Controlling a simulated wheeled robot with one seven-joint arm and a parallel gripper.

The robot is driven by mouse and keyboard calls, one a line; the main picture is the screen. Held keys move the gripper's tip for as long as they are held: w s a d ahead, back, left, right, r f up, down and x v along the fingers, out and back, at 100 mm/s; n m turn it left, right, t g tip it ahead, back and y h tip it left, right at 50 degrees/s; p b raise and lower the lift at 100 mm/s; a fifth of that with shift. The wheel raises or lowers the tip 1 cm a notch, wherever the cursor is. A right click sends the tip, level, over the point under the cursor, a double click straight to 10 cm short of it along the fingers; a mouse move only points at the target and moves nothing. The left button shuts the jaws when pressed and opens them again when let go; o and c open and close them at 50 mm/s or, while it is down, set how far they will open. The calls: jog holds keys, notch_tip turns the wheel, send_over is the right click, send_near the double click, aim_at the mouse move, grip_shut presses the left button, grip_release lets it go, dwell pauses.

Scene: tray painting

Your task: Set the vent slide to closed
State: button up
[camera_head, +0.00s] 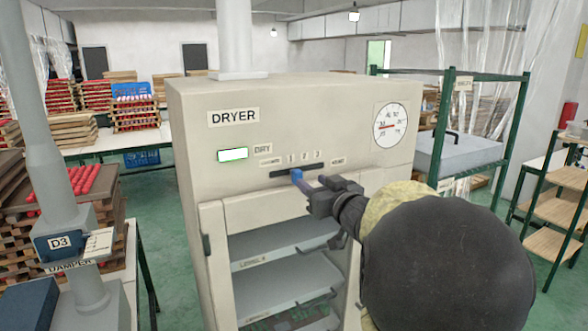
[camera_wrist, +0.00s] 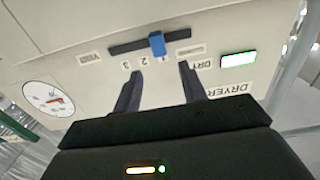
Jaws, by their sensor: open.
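The vent slide is a blue knob (camera_head: 296,175) in a dark horizontal slot (camera_head: 281,174) on the dryer's cream front panel. It also shows in the wrist view (camera_wrist: 157,43), upside down, near the 1 of the 1, 2, 3 marks and somewhat off the slot's middle. The small end labels are too blurred to read surely. My gripper (camera_head: 304,186) is at the panel, close to the knob. In the wrist view its two dark fingers (camera_wrist: 160,70) are apart, with the knob lined up between them and just beyond their tips. I cannot tell whether they touch it.
The dryer (camera_head: 190,130) has a round dial (camera_head: 390,125) and a lit green-white display (camera_head: 232,155). Open shelves (camera_head: 285,240) lie below the panel. A damper marked D3 (camera_head: 58,243) stands at left. A green rack (camera_head: 480,85) stands at right.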

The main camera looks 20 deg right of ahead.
aim_at(300, 173)
jog(key=w+p, duration=0.2)
jog(key=w, duration=0.6)
jog(key=shift+w+a, duration=0.15)
jog(key=shift+w, duration=0.2)
grip_shut()
